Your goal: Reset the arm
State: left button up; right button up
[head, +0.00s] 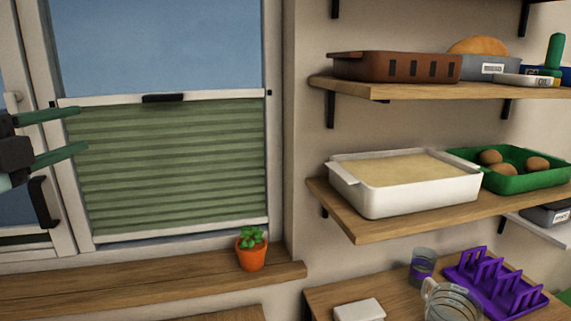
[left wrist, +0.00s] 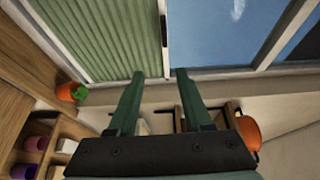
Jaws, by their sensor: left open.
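My left gripper (head: 75,130) is at the left edge of the head view, in front of the window. Its two green fingers point right and are apart, with nothing between them. In the left wrist view the fingers (left wrist: 153,76) are also apart and empty, in front of the window frame. My right gripper is in neither view.
A green pleated blind (head: 170,165) covers the lower window. A potted plant (head: 251,249) stands on the wooden sill (head: 130,290). To the right, shelves carry a brown tray (head: 395,67), a white dish (head: 420,195) and a green tray (head: 515,182). A purple rack (head: 495,285) stands below.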

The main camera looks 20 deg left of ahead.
pick_arm(q)
jog(key=w+d+f+g+h, duration=0.1)
jog(key=w+d+f, duration=0.2)
jog(key=f, duration=0.4)
jog(key=w+d+f+g+h, duration=0.1)
jog(key=w+d+f+h, duration=0.1)
jog(key=w+d+f, duration=0.35)
jog(key=w+d+f+g+h, duration=0.1)
jog(key=w+d+f+g, duration=0.1)
jog(key=f, duration=0.7)
jog(key=s+d+f+n+g, duration=0.1)
jog(key=s+d+f+n, duration=0.15)
jog(key=f, duration=0.45)
jog(key=s+d+f+n+g, duration=0.1)
jog(key=d+f+n, duration=0.25)
jog(key=f, duration=0.45)
jog(key=s+d+f+n+g+y, duration=0.15)
jog(key=s+f+n+g, duration=0.25)
jog(key=s+f, duration=0.55)
jog(key=s+d+f+n+g, duration=0.2)
jog(key=s+f+n+g, duration=0.2)
jog(key=s+f, duration=0.5)
jog(key=w+d+f+t+h, duration=0.2)
jog(key=w+d+f+t, duration=0.1)
jog(key=f, duration=0.7)
jog(key=shift+w+d+t, duration=0.15)
jog(key=shift+d+t, duration=0.75)
jog(key=shift+t, duration=0.4)
jog(key=shift+a, duration=0.1)
